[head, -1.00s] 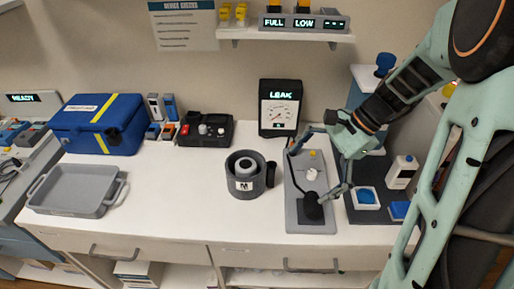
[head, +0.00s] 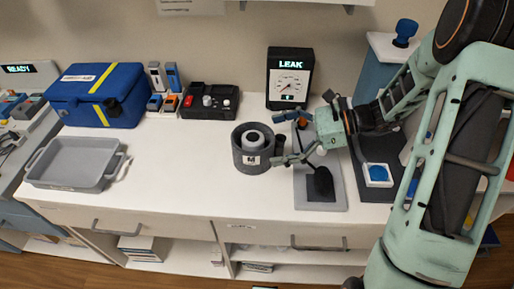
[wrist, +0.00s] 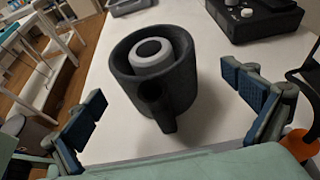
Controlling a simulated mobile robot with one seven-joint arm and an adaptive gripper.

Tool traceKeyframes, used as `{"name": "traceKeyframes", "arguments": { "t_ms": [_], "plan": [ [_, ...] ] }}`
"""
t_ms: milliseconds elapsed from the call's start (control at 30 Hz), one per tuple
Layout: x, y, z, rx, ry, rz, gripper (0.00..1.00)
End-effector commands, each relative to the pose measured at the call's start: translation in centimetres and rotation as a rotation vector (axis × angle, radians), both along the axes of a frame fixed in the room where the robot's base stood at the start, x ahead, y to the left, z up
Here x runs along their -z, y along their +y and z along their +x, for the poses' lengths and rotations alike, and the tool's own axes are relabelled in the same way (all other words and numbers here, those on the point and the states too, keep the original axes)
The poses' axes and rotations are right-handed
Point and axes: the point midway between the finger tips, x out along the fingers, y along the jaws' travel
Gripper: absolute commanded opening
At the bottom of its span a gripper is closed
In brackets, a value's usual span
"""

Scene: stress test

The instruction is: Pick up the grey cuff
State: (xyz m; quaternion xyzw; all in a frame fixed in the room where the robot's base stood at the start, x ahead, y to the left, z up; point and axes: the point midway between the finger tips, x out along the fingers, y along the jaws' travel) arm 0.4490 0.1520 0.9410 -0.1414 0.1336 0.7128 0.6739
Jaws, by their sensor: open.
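The grey cuff (head: 252,161) stands on the white counter near its middle, a dark grey round ring with an "M" label on its front. A lighter grey ring with a dark centre sits inside it, and a short dark tube stands at its right side. In the wrist view the cuff (wrist: 183,88) lies ahead, between and beyond the fingers, with its dark tube towards me. My gripper (head: 277,140) is open and empty, just right of the cuff in the head view. Its blue-padded fingers also show in the wrist view (wrist: 172,112), spread wide and apart from the cuff.
A grey board (head: 306,194) with a black bulb (head: 323,182) lies under my gripper. The LEAK gauge box (head: 289,78) stands behind. A black control box (head: 210,100), blue case (head: 97,95) and grey tray (head: 72,164) are to the left. Counter between tray and cuff is clear.

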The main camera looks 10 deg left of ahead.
Motion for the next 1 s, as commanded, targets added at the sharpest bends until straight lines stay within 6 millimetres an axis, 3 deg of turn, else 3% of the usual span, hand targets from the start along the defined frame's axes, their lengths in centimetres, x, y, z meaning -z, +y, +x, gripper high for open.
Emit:
{"name": "traceKeyframes", "arguments": {
  "t_ms": [400,667,1000],
  "plan": [
    [2.3,4.3,-1.0,-0.004,0.001,-0.001,1.0],
    [2.4,4.6,-0.9,-0.001,0.0,-0.001,0.99],
    [2.4,4.6,-0.9,-0.001,-0.001,-0.001,0.61]
  ]
}}
